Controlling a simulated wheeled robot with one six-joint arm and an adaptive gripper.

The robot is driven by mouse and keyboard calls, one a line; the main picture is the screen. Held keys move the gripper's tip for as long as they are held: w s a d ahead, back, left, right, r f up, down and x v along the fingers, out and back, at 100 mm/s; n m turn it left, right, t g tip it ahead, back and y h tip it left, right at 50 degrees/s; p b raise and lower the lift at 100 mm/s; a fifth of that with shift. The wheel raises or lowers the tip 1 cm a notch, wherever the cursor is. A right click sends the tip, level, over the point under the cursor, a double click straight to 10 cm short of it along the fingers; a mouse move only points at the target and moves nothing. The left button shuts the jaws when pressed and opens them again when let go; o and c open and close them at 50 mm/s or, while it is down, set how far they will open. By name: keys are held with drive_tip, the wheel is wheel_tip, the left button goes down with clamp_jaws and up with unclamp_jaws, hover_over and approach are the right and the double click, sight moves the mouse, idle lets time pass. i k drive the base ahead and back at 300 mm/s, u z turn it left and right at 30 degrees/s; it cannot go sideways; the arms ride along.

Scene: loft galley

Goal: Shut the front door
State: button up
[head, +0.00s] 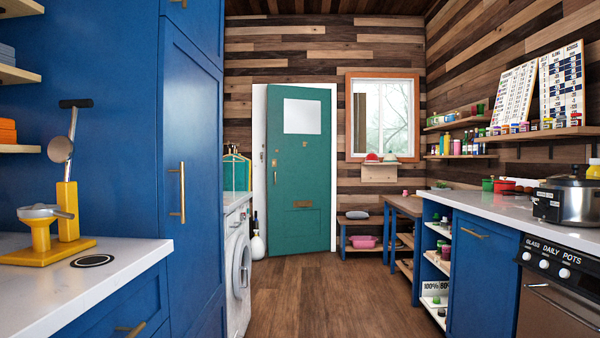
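The green front door (313,170) stands in the far wall, straight ahead down the floor aisle. It has a pale window pane near the top, a brass letter plate (303,204) and small brass hardware (274,163) along its left edge. Its left edge looks slightly taller than its right, so it seems to stand a little ajar toward me, with the hinge side at right. A white strip of the door frame (259,150) shows left of it. My gripper is not in view.
The wooden floor (320,290) is clear down the middle. A tall blue cabinet (190,150), white counter (110,270) and washing machine (238,265) line the left. A white bottle (258,245) stands near the door. A bench (405,205) and blue counter units (480,270) line the right.

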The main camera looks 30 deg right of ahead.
sight(299, 118)
drive_tip(key=z, duration=0.2)
drive_tip(key=i, duration=0.7)
drive_tip(key=z, duration=0.75)
drive_tip(key=i, duration=1.9)
drive_tip(key=z, duration=0.7)
drive_tip(key=i, duration=3.9)
drive_tip(key=u, duration=0.65)
drive_tip(key=i, duration=1.9)
drive_tip(key=u, duration=0.7)
